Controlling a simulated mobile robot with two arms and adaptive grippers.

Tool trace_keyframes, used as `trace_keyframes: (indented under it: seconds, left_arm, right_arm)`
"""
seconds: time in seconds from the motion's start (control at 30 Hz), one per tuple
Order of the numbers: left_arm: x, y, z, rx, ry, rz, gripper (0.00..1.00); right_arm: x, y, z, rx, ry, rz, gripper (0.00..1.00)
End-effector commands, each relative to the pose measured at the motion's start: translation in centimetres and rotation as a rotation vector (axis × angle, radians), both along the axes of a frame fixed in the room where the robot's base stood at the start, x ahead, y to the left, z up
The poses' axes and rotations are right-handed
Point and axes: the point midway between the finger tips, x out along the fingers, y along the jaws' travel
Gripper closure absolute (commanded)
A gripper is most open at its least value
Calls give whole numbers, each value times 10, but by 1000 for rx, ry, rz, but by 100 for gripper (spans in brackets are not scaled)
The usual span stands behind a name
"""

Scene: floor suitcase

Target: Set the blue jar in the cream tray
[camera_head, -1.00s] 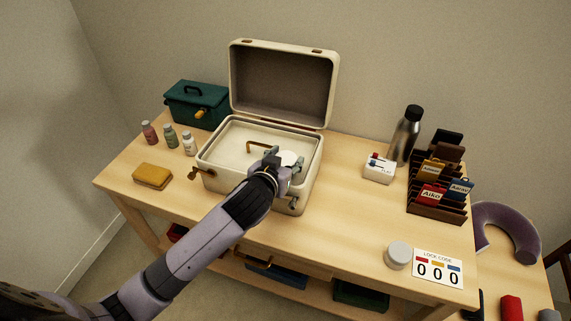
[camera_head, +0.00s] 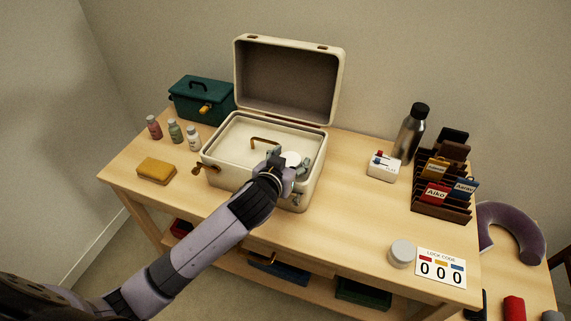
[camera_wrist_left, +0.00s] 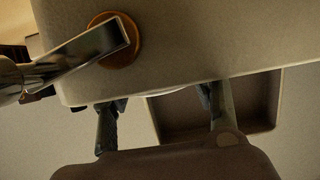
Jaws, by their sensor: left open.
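The cream tray (camera_head: 235,138) with a brass handle (camera_head: 265,141) lies inside the open cream suitcase (camera_head: 228,178). My left gripper (camera_head: 292,163) is open over the suitcase's front right part. A pale round top (camera_head: 291,157) shows beside its fingers, partly hidden; I cannot tell whether it belongs to the jar. No clearly blue jar is visible. In the left wrist view, the open fingers (camera_wrist_left: 163,120) lie below a broad cream surface (camera_wrist_left: 210,40) with a brass round fitting (camera_wrist_left: 114,38); nothing is clearly held. My right gripper is not in view.
Several small bottles (camera_head: 175,131) and a yellow block (camera_head: 156,170) are left of the suitcase. A steel bottle (camera_head: 410,135) and rack (camera_head: 442,205) stand right. The table's middle right is clear.

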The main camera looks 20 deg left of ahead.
Motion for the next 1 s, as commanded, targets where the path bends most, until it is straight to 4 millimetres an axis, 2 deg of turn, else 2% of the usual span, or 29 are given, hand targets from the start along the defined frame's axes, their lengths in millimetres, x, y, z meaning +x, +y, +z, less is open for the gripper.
trace_keyframes:
  seconds: [0.17, 0.4, 0.6, 0.73, 1.0]
  left_arm:
    - [-22, 0, 9, -2, -1, -1, 46]
    - [-71, 2, 29, -3, 1, -1, 46]
    - [-100, 3, 42, -1, -1, -1, 46]
    - [-109, 4, 46, -1, 0, 0, 46]
    - [-111, 4, 48, -1, -1, 0, 46]
  right_arm:
    - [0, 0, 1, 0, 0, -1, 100]
    - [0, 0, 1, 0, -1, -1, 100]
    - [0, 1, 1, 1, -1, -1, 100]
    - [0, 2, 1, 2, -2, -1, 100]
    - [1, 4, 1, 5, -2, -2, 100]
